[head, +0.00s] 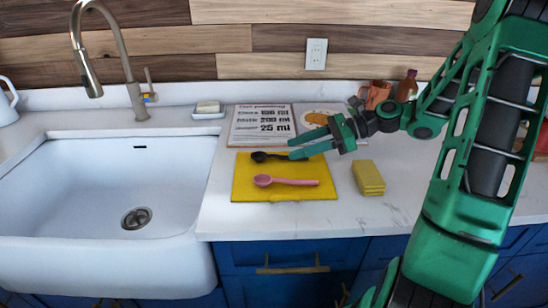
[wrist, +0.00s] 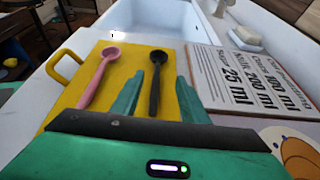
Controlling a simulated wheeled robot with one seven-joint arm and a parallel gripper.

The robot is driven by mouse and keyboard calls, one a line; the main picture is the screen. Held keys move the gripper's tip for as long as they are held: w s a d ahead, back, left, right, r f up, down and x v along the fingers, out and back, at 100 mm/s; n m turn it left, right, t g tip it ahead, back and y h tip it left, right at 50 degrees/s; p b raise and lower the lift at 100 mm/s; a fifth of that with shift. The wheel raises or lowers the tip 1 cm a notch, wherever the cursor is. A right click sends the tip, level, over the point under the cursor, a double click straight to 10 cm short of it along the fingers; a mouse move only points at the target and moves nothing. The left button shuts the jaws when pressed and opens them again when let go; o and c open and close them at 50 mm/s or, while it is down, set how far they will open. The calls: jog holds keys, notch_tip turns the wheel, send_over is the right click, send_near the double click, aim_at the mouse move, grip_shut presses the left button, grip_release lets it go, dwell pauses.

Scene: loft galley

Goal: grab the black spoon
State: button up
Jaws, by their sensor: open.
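The black spoon (head: 262,156) lies on the yellow mat (head: 242,186) beside the sink, its bowl toward the left and its handle toward my gripper. In the wrist view the black spoon (wrist: 155,80) shows between my two fingers, bowl pointing away. My gripper (head: 300,146) is open, its green fingertips over the right end of the spoon's handle. In the wrist view my gripper (wrist: 158,90) has one finger on each side of the handle. I cannot tell whether either finger touches it. A pink spoon (head: 290,182) lies on the mat, nearer the counter's front edge.
A white sink (head: 60,190) with a tap (head: 128,75) is on the left. A yellow sponge (head: 368,177) lies to the right. Counter in front of the mat is clear.

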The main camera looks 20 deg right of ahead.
aim_at(282, 156)
jog(key=shift+x, duration=2.7)
jog(key=shift+s+a+r, duration=0.1)
jog(key=shift+s, duration=0.05)
grip_shut()
